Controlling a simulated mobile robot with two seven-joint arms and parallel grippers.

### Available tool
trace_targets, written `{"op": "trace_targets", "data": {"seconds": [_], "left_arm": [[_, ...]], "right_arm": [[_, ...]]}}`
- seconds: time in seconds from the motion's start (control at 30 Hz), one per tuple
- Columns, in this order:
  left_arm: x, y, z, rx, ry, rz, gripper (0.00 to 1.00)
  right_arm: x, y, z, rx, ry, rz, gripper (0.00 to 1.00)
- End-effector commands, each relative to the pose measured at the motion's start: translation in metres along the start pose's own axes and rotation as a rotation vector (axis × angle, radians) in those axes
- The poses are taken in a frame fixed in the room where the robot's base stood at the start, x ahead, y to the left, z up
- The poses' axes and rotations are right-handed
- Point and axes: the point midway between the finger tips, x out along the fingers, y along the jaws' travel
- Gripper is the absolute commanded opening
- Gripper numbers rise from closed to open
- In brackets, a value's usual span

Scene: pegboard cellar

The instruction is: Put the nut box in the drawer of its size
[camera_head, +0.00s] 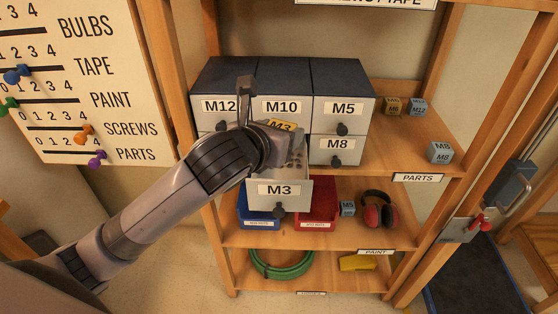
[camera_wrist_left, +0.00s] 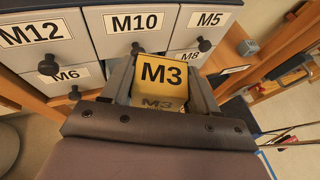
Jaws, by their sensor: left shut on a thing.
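The nut box (camera_head: 281,125) is yellow and marked M3. It also shows in the left wrist view (camera_wrist_left: 163,72), with M3 on two faces. My left gripper (camera_head: 270,126) is shut on it, one finger on each side (camera_wrist_left: 161,88). The M3 drawer (camera_head: 279,194) is pulled out of the lower row of the cabinet, and small grey pieces show inside it. The box is over the back part of this drawer, close to the cabinet front. My wrist hides part of the drawer, and the gap beneath the box cannot be told. My right gripper is not in view.
Shut drawers M12 (camera_head: 219,107), M10 (camera_head: 282,107), M5 (camera_head: 343,109) and M8 (camera_head: 338,144) surround it; M6 (camera_wrist_left: 66,76) shows in the wrist view. Small boxes (camera_head: 439,152) stand right on the shelf. Below are blue (camera_head: 252,221) and red (camera_head: 317,211) bins and earmuffs (camera_head: 378,211).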

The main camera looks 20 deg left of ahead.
Motion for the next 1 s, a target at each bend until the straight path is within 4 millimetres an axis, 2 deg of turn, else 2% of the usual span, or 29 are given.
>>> {"op": "trace_targets", "data": {"seconds": [0.1,0.33,0.53,1.0], "left_arm": [[0.008,0.0,-0.02,-0.001,0.001,-0.001,0.19],[0.015,0.0,-0.037,-0.001,-0.001,0.0,0.19],[0.026,0.0,-0.062,-0.001,0.0,0.0,0.19],[0.029,0.0,-0.07,0.002,-0.003,0.0,0.19]], "right_arm": [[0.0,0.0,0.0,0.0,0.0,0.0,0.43],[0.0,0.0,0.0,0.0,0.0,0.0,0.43],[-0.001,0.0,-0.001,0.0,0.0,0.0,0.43],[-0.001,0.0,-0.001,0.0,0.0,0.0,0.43]]}}
